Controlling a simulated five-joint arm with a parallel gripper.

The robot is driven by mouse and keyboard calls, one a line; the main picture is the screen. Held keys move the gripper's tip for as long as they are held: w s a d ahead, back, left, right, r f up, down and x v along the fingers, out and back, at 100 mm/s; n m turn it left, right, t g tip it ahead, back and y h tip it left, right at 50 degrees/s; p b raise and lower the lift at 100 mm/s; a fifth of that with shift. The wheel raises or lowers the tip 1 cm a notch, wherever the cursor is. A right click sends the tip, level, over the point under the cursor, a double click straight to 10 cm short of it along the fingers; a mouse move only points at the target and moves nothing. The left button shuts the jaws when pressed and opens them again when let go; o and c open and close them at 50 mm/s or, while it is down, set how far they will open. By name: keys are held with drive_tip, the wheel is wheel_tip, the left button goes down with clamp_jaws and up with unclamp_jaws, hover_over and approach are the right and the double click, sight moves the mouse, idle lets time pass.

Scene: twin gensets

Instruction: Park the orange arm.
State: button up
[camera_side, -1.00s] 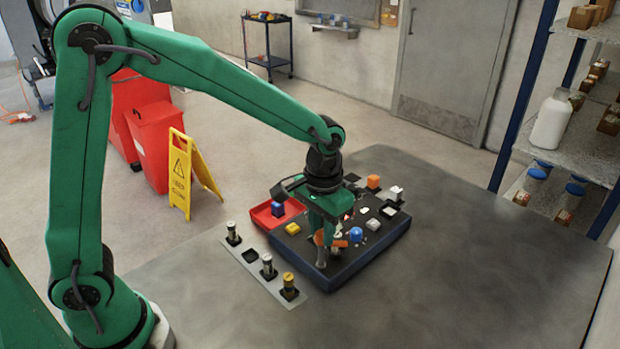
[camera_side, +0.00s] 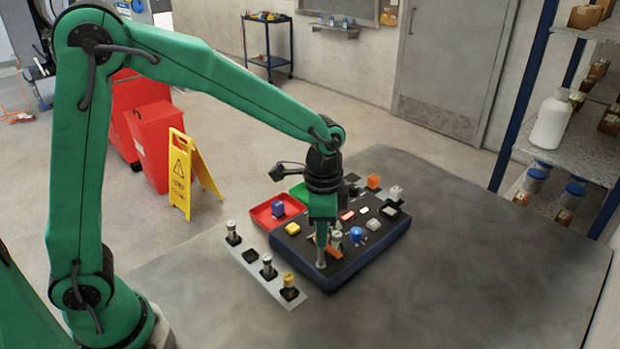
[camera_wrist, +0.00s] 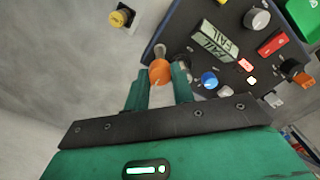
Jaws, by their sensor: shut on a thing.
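The orange arm (camera_wrist: 160,72) shows in the wrist view as a rounded orange piece with a metal post beside it, between my fingertips. My gripper (camera_wrist: 160,84) is shut on it. In the side view my gripper (camera_side: 324,240) points down at the near part of the dark console (camera_side: 350,275); my fingers mostly hide the orange arm there. A small display (camera_wrist: 214,41) on the console reads FAIL twice. A red button (camera_wrist: 245,64) near it looks lit.
A blue knob (camera_side: 356,234) stands right of my gripper. A strip with several upright pegs (camera_side: 268,268) lies on the left. A red tray (camera_side: 262,214) holds a blue block; a green tray (camera_side: 298,191) is behind. The table (camera_side: 480,270) is clear on the right.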

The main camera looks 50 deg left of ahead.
idle(0.4)
drive_tip(key=o, duration=1)
drive_tip(key=shift+r, duration=0.15)
drive_tip(key=shift+r, duration=3.8)
